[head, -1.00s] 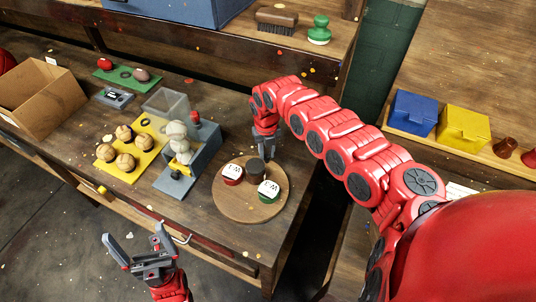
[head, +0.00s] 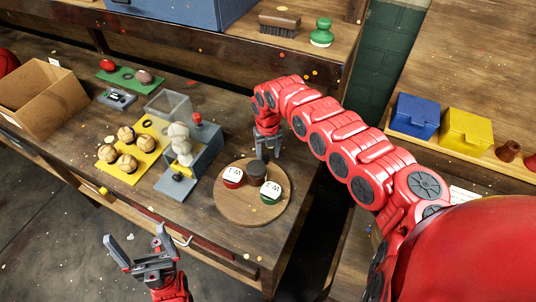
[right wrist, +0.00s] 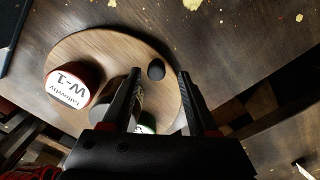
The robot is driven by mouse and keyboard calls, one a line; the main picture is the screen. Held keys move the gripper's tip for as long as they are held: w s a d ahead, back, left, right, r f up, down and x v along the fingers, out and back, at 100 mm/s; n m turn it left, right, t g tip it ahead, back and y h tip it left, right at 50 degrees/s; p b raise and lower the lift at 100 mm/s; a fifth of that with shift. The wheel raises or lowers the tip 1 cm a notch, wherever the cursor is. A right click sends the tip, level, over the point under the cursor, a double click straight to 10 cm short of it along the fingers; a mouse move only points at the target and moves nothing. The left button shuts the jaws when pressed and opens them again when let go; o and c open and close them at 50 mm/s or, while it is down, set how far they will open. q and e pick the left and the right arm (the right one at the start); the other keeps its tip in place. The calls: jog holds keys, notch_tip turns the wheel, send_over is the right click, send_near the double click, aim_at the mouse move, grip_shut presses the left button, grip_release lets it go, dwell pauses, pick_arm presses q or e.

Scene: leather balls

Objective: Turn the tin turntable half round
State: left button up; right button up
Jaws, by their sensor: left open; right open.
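The tin turntable (head: 232,209) is a round wooden disc on the bench. On it stand a red tin (head: 232,177) with a white W-1 lid, a green tin (head: 270,191) with a white lid, and a dark cylinder (head: 256,172). In the right wrist view a small black peg (right wrist: 156,69) stands near the disc's rim. My right gripper (head: 267,155) is at the disc's far edge, open. In the right wrist view its fingers (right wrist: 159,74) lie on either side of the peg, apart from it; exact height is unclear. My left gripper (head: 135,241) is open and empty, in front of the bench.
Left of the turntable stands a grey stand (head: 207,153) with a pale figure-like stack. Beyond are a yellow tray (head: 137,170) of balls, a clear box (head: 167,104) and a cardboard box (head: 42,97). Bare bench lies before the turntable.

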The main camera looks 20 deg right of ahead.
notch_tip(320, 180, up, 17)
jog(key=b, duration=0.4)
jog(key=shift+b, duration=0.3)
jog(key=shift+s+f, duration=0.1)
jog(key=shift+f, duration=0.1)
